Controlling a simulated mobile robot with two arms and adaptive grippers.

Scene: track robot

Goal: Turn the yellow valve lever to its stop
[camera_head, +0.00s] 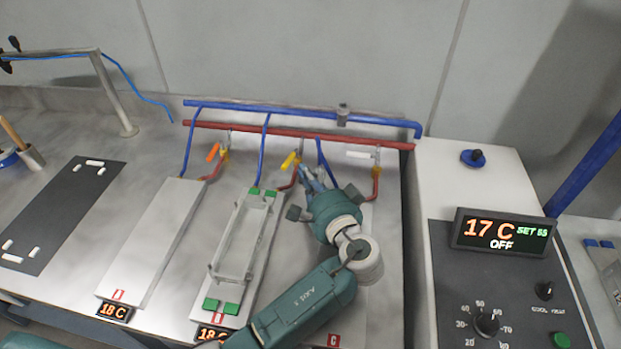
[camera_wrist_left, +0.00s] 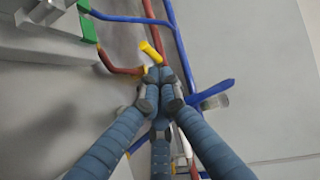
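The yellow valve lever (camera_head: 289,160) is on the middle pipe drop below the red pipe, slanting down to the left. It also shows in the left wrist view (camera_wrist_left: 150,52), just beyond my fingertips. My left gripper (camera_head: 308,174) is just right of and below the lever in the head view. Its blue-grey fingers are drawn together at the tips (camera_wrist_left: 159,74), with nothing seen between them. I cannot tell whether the tips touch the lever; part of its valve is hidden behind them. My right gripper is not in view.
An orange lever (camera_head: 213,152) is to the left and a white lever (camera_head: 360,155) to the right. Blue (camera_head: 270,108) and red (camera_head: 255,130) pipes run along the back. A metal frame with green corners (camera_head: 243,235) stands on the middle plate. A control panel (camera_head: 500,285) is at right.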

